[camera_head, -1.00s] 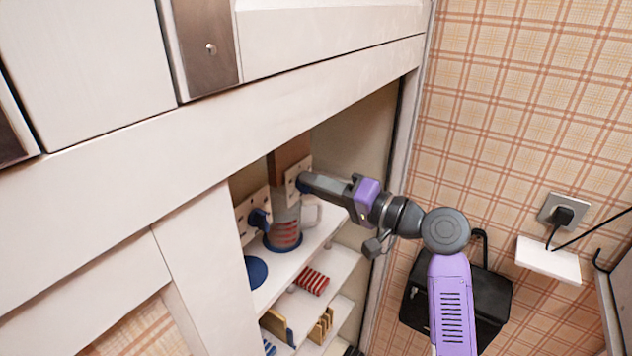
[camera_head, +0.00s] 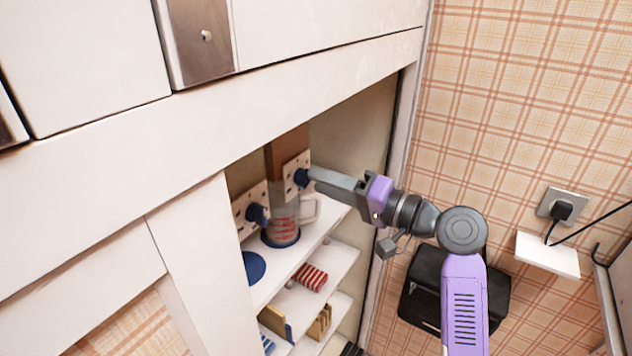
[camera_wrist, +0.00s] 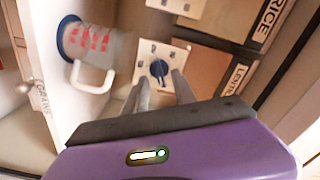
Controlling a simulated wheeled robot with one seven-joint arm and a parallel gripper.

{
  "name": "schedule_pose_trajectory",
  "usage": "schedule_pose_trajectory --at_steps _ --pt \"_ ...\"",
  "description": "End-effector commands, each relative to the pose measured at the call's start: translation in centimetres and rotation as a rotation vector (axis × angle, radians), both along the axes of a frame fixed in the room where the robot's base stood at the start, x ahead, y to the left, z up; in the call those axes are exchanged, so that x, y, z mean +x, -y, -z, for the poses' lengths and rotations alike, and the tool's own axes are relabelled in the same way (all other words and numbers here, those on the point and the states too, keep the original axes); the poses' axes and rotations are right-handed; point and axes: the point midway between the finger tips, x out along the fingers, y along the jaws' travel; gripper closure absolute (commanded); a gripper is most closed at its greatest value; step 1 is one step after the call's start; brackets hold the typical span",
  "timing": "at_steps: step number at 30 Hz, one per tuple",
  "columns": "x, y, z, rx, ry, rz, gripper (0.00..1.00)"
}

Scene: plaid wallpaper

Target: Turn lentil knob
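The lentil knob (camera_wrist: 158,68) is a dark blue dial on a white plate (camera_wrist: 178,54), close to a box labelled Lentil (camera_wrist: 226,80). In the head view the knob (camera_head: 301,178) is on the farther of two white plates. My gripper (camera_wrist: 161,78) points at it with two grey fingers spread apart, one on each side. The fingertips are at or just short of the knob; I cannot tell if they touch it. In the head view my gripper (camera_head: 314,176) reaches into the cabinet from the right, and only one finger shows clearly.
A second blue knob (camera_head: 256,214) is on the nearer plate. A measuring cup with red marks (camera_head: 283,222) stands on the shelf (camera_head: 315,237) below the knobs, its handle close to my gripper. The cabinet wall (camera_head: 352,142) is close on the right. A Rice label (camera_wrist: 268,20) shows above.

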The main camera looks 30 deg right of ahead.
Motion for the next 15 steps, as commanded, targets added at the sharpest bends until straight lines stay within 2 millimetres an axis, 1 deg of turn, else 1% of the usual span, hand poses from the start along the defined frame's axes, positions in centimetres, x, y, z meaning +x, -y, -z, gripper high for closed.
schedule_pose_trajectory --at_steps 1,6,10,15 --pt "-0.8 0.6 0.3 -0.001 0.001 0.005 0.68" --pt "-3.1 1.9 0.3 -0.001 0.000 0.004 0.68" --pt "-4.2 2.5 0.2 -0.001 0.001 0.003 0.68" --pt "-4.6 2.7 0.1 -0.001 0.001 0.002 0.68"
